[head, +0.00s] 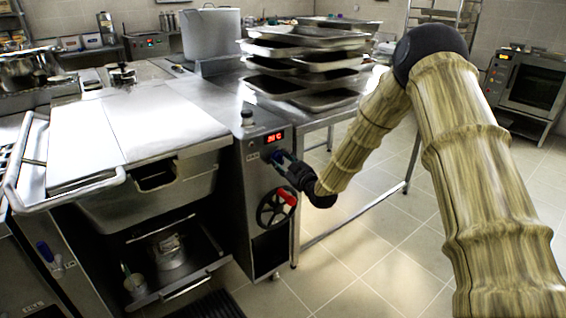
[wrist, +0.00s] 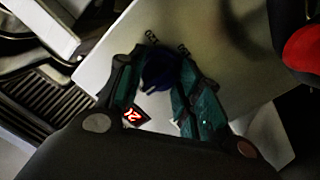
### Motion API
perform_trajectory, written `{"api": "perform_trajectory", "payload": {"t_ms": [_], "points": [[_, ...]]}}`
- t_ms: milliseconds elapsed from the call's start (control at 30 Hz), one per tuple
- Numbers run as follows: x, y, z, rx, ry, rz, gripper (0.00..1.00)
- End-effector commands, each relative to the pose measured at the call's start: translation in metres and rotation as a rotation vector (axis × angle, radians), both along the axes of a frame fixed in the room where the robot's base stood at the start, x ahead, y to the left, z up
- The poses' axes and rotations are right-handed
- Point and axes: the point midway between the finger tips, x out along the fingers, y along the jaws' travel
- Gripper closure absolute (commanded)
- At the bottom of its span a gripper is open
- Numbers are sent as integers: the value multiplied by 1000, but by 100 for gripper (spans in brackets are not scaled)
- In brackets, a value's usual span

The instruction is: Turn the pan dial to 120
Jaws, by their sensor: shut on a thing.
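The pan dial (wrist: 160,72) is a small dark blue knob on the grey control panel of the tilting pan. In the head view my gripper (head: 282,163) reaches it from the right and mostly hides it. In the wrist view the two fingers of my gripper (wrist: 161,82) are on either side of the dial and shut on it. A red-lit display (head: 274,137) sits just above the dial; its digits are small, and in the wrist view the display (wrist: 133,116) is partly covered by my gripper.
A black handwheel with a red handle (head: 287,196) sits just below the dial. The closed pan lid (head: 140,120) lies to the left. Stacked metal trays (head: 305,65) stand on a table behind. The tiled floor (head: 370,260) at right is clear.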

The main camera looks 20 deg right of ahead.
Motion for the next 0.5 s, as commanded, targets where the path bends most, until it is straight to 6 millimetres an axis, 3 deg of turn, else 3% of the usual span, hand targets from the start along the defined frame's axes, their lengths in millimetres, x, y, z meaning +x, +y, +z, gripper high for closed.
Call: {"api": "perform_trajectory", "payload": {"t_ms": [500], "points": [[0, -1, 2, 339, 122, -1, 89]]}}
